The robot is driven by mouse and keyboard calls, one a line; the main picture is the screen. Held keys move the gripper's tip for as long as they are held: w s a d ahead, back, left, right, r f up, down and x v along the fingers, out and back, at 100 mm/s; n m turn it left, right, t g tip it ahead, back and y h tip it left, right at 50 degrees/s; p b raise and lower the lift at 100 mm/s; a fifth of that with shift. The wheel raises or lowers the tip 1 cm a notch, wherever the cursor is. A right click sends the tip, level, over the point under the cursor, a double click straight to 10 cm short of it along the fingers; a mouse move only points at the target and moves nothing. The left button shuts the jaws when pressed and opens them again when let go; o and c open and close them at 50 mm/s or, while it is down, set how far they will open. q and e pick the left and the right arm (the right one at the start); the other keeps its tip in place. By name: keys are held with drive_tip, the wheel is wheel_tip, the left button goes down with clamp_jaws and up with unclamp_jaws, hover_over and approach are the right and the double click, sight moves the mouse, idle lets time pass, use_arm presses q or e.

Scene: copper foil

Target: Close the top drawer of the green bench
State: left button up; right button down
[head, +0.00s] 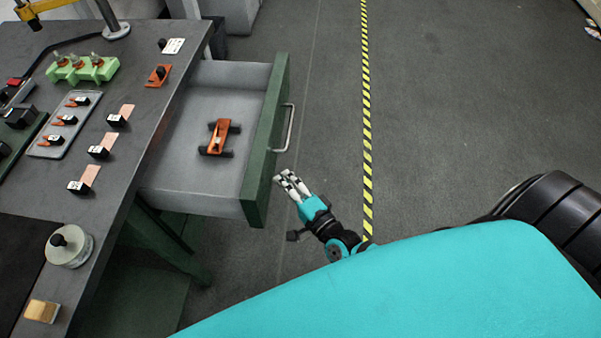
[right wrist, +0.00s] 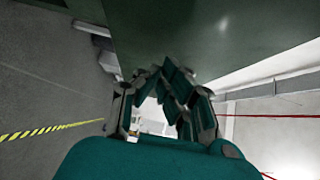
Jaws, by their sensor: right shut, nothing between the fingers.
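The top drawer (head: 185,199) of the green bench (head: 125,160) stands pulled out to the right in the head view. Its green front (head: 268,135) carries a metal handle (head: 288,128). An orange part with dark ends (head: 217,138) lies inside it. My right gripper (head: 288,183) is shut and empty, just right of the near end of the drawer front and below the handle in the picture. In the right wrist view its fingers (right wrist: 165,95) show close to a large green surface (right wrist: 215,35). Whether they touch it I cannot tell. My left gripper is not in view.
The grey bench top holds a green fixture (head: 82,69), a tray with several small parts (head: 65,125), copper pieces (head: 90,174) and a round white container (head: 69,246). The floor (head: 430,110) right of the drawer is clear, with a yellow-black line (head: 366,90) along it.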

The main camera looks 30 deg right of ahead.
drive_tip(key=shift+w+a, duration=0.25)
drive_tip(key=shift+a, duration=0.05)
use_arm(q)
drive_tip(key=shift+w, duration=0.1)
